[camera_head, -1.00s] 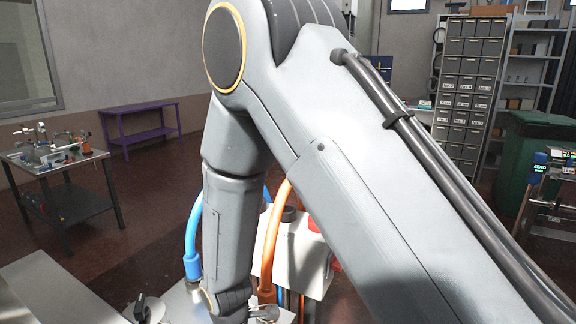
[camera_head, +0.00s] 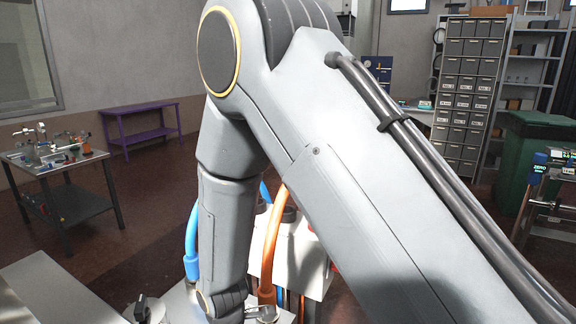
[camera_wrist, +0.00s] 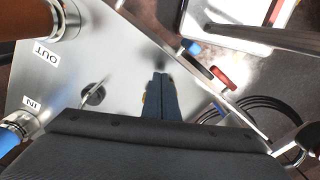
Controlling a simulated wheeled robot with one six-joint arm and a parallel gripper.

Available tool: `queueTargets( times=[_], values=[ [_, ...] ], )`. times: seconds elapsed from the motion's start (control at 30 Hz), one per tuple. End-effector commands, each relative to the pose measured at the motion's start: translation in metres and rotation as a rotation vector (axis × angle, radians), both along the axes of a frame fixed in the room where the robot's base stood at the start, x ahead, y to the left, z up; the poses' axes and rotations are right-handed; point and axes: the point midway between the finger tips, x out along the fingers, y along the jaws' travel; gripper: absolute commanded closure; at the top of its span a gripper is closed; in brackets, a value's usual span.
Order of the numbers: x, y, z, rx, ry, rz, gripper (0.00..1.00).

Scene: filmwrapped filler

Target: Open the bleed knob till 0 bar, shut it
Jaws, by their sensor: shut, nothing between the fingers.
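My gripper (camera_wrist: 161,82) shows in the wrist view with its dark fingers together and empty, over the metal plate (camera_wrist: 95,50). A dark round fitting with a pale bar (camera_wrist: 93,95) lies left of the fingers, apart from them. A red handle or knob (camera_wrist: 222,78) and a blue-ended part (camera_wrist: 192,48) sit by the plate's right edge. I cannot tell which of these is the bleed knob. A black knob (camera_head: 141,309) stands on the plate in the head view. My arm hides much of the unit there, and no pressure reading is legible.
A blue hose (camera_wrist: 12,135) meets the plate near the IN label, and an orange hose (camera_wrist: 25,22) near OUT. Black cables (camera_wrist: 240,112) lie coiled at right. A side table (camera_head: 60,160) with parts stands far left, with open floor between.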

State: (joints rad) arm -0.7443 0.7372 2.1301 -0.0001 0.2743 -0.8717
Motion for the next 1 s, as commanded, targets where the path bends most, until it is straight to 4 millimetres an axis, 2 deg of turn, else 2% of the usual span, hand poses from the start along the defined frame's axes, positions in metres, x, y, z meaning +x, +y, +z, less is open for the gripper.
queueTargets(
  times=[1.0],
  values=[
    [-0.0080,-0.0006,0.0006,0.000,0.000,0.000,1.00]
  ],
)
